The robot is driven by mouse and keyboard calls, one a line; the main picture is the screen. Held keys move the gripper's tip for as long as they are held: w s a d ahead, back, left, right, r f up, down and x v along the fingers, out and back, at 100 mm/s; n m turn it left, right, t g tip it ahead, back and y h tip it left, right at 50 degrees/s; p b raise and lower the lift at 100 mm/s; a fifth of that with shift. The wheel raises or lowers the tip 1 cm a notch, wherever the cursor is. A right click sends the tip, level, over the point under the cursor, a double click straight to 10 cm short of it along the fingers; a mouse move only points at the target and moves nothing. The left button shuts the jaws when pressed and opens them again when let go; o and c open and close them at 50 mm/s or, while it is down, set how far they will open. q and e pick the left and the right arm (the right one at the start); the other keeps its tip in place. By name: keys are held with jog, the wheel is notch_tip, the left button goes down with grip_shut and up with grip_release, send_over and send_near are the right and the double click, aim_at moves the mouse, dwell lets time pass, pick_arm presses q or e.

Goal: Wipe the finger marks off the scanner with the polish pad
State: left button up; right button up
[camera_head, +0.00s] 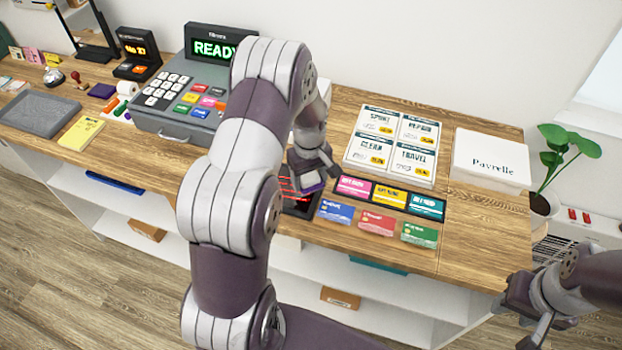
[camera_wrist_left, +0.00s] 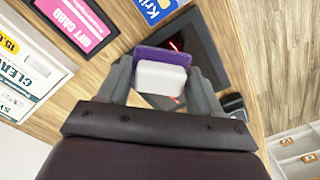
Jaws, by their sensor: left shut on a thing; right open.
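The scanner is a flat black panel with glowing red lines (camera_head: 300,209), near the counter's front edge, partly hidden by my left arm. In the left wrist view the scanner's dark glass (camera_wrist_left: 199,48) shows beyond the pad. The polish pad (camera_wrist_left: 162,78) has a white block on a purple layer. My left gripper (camera_wrist_left: 163,85) is shut on it, one finger on each side. In the head view the gripper (camera_head: 313,180) holds the pad over the scanner; I cannot tell whether they touch. Finger marks cannot be made out. My right gripper (camera_head: 522,318) is open and empty, right of the counter.
Gift cards on a dark strip (camera_head: 389,196) and loose cards (camera_head: 376,223) lie just right of the scanner. A price board (camera_head: 391,145) and a white Payrelle box (camera_head: 490,160) stand behind. A cash register (camera_head: 183,108) is left. A potted plant (camera_head: 545,203) stands right.

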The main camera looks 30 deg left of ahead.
pick_arm(q)
notch_tip(320, 180, up, 4)
jog(key=shift+w+d+f+p, duration=0.1)
jog(key=shift+d+f+p, duration=0.1)
jog(key=shift+p, duration=0.95)
jog(key=shift+a+r, duration=0.1)
jog(key=shift+r, duration=0.2)
